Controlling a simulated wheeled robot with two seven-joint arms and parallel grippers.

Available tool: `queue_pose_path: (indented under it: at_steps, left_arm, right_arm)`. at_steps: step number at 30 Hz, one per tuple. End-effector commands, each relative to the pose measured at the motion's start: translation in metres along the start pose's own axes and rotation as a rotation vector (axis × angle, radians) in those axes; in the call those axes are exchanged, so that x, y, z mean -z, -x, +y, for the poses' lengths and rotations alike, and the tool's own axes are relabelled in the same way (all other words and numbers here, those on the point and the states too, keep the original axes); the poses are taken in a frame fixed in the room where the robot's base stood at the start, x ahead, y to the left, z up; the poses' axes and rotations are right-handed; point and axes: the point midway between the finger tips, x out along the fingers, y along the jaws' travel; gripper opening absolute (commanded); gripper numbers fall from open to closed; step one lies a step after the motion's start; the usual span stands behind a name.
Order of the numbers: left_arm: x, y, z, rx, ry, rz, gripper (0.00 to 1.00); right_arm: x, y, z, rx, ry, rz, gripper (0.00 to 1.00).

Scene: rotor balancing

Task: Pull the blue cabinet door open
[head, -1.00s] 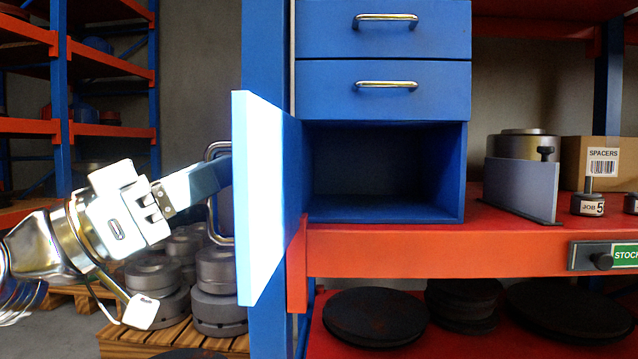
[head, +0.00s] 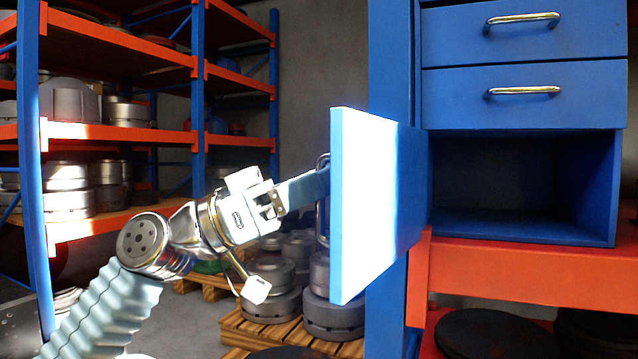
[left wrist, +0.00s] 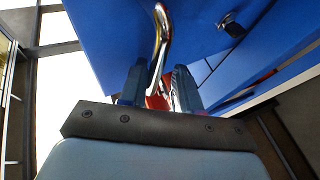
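The blue cabinet door (head: 385,200) stands swung wide open, with its bright inner face toward me. The blue cabinet (head: 618,185) shows an empty, dark compartment. The door's metal handle (head: 322,225) is on the far side of the door, mostly hidden in the head view. My left gripper (head: 318,183) reaches it from the left. In the left wrist view, the handle (left wrist: 161,38) runs between the two fingers (left wrist: 160,88), nearer the left one. A gap remains between the fingers, so they look open around the bar. My right gripper is not in view.
Two closed drawers with metal handles (head: 523,92) sit above the compartment. A blue upright (head: 390,60) and orange shelf (head: 500,275) adjoin the door. Metal rotors stand on a wooden pallet (head: 285,335) below my left arm. Storage racks (head: 100,140) fill the left background.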

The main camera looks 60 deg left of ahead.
Motion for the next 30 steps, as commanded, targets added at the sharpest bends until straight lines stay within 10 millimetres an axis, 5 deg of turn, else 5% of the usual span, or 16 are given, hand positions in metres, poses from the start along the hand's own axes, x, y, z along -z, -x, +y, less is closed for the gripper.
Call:
queue_pose_path:
  at_steps: [14, 30]
  left_arm:
    - [0.009, 0.011, 0.003, -0.005, 0.000, 0.024, 0.38]
    - [0.001, 0.124, -0.002, -0.001, 0.003, 0.006, 0.38]
  right_arm:
    - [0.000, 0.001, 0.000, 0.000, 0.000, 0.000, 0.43]
    - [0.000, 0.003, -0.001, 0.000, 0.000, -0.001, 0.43]
